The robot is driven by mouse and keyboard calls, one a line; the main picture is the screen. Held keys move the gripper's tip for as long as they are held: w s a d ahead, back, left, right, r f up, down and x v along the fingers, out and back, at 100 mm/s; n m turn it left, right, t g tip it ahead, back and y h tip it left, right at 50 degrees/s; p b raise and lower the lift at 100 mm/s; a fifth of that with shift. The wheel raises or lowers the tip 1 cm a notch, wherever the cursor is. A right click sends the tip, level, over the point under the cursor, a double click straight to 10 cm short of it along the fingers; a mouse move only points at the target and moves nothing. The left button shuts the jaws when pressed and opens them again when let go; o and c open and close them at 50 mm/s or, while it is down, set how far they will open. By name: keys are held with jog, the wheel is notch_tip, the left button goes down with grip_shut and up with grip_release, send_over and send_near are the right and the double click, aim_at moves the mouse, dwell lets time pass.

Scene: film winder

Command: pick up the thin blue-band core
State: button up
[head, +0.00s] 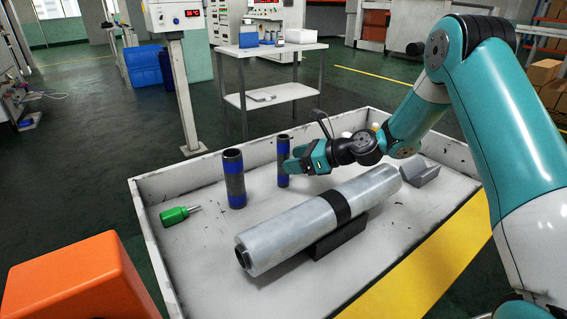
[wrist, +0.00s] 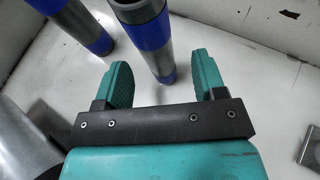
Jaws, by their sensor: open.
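The thin blue-band core (head: 283,168) stands upright in the tray, dark with blue bands. In the wrist view the thin core (wrist: 152,40) shows between my two teal fingers, its foot near fingertip level. My gripper (head: 294,164) is open and empty, just right of the core in the head view, with a finger overlapping its right edge. In the wrist view my gripper (wrist: 164,75) has a gap on both sides of the core; I cannot tell whether the core is inside the jaws or just beyond them. The thicker blue-band core (head: 234,180) stands upright to the left.
A large film roll (head: 295,222) lies on a dark cradle (head: 338,238) in front of my gripper. A green-handled screwdriver (head: 175,215) lies at the left. The white tray (head: 152,184) has raised walls. A grey block (head: 420,174) sits at the right.

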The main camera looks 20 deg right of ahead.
jog(key=x, duration=0.4)
jog(key=c, duration=1)
jog(key=shift+r, duration=0.1)
notch_tip(320, 180, up, 28)
jog(key=p, duration=0.4)
jog(key=shift+p, duration=0.3)
